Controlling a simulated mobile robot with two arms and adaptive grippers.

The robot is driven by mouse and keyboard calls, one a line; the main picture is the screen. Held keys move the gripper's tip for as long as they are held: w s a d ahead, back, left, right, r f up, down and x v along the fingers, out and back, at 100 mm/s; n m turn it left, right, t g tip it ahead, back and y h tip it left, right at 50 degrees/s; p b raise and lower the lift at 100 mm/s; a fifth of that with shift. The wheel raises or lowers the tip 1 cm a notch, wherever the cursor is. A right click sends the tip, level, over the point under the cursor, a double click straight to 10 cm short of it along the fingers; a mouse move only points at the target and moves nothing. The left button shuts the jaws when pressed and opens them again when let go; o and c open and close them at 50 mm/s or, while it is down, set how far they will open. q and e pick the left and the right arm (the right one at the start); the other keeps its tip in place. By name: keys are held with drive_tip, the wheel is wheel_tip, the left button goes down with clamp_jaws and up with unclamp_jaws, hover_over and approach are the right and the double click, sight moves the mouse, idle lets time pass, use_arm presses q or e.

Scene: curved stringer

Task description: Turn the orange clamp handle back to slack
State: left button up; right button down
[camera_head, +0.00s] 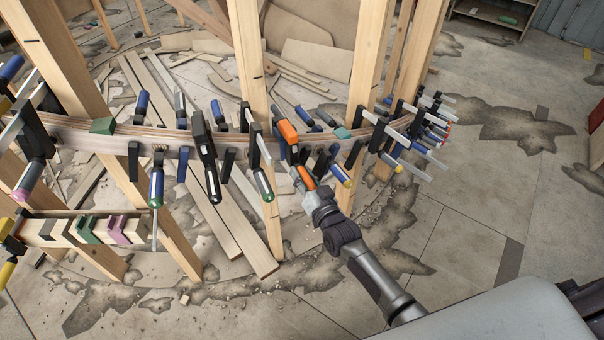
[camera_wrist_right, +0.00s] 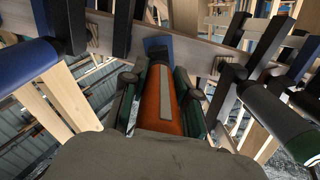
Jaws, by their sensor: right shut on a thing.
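The orange clamp handle (camera_head: 307,177) hangs below the curved wooden stringer (camera_head: 225,136). An orange block (camera_head: 287,131) sits on top of the stringer just above it, seemingly part of the same clamp. My right gripper (camera_head: 302,187) reaches up from the lower right and is shut on the handle. In the right wrist view the orange handle (camera_wrist_right: 157,104), with a grey strip along it, lies between the two dark fingers, one on each side. The handle's near end is hidden by the gripper body. My left gripper is in neither view.
Planks (camera_head: 215,222) and debris lie on the floor. The floor at right (camera_head: 470,200) is open.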

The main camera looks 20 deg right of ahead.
drive_tip(key=shift+n, duration=1.1)
drive_tip(key=c, duration=0.9)
unclamp_jaws()
drive_tip(key=shift+o, duration=0.2)
drive_tip(key=shift+s+d+f, duration=0.1)
drive_tip(key=shift+s, duration=0.15)
drive_tip(key=s+d, duration=0.2)
drive_tip(key=s, duration=0.9)
drive_tip(key=shift+s, duration=0.2)
